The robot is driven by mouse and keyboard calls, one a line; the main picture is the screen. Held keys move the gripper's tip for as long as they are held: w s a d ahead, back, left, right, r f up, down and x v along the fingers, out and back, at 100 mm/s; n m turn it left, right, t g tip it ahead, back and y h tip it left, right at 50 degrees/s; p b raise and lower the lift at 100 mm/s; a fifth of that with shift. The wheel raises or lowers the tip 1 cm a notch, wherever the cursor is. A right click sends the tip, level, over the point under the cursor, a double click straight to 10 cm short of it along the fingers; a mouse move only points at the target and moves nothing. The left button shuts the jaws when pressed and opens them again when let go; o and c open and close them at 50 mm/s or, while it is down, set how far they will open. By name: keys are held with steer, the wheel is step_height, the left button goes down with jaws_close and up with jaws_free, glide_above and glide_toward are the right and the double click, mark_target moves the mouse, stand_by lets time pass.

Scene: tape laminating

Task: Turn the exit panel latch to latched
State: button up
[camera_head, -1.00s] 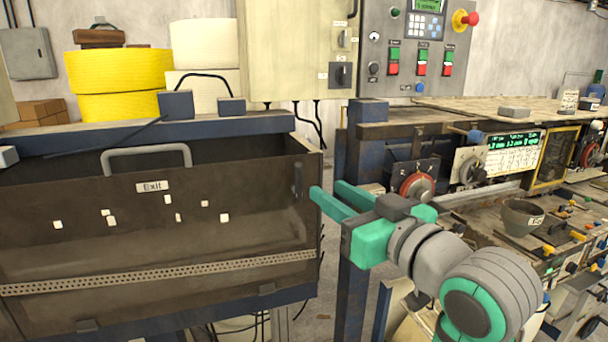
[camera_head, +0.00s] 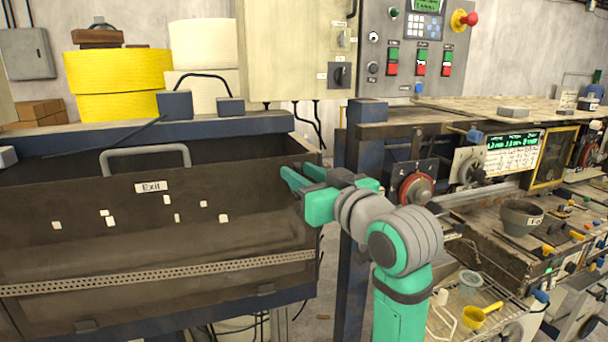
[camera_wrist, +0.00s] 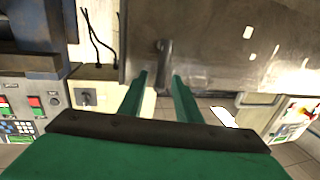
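The exit panel (camera_head: 120,225) is a dark brown sheet with an "Exit" label (camera_head: 151,186) and a grey handle (camera_head: 146,151) at its top. In the wrist view the latch (camera_wrist: 164,58) is a dark lever near the panel's edge, lying along the finger direction. My gripper (camera_head: 293,177) is at the panel's right end in the head view, where it hides the latch. In the wrist view my gripper (camera_wrist: 160,80) is open, with its two green fingers apart and the latch's end between or just beyond their tips. I cannot tell whether they touch it.
A blue post (camera_head: 353,230) stands right of the panel, close to my arm. A grey control box (camera_head: 415,50) and a beige cabinet (camera_head: 296,50) are behind. The machine bench with a grey cup (camera_head: 521,217) is at the right.

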steer(key=shift+c, duration=0.7)
jaws_close()
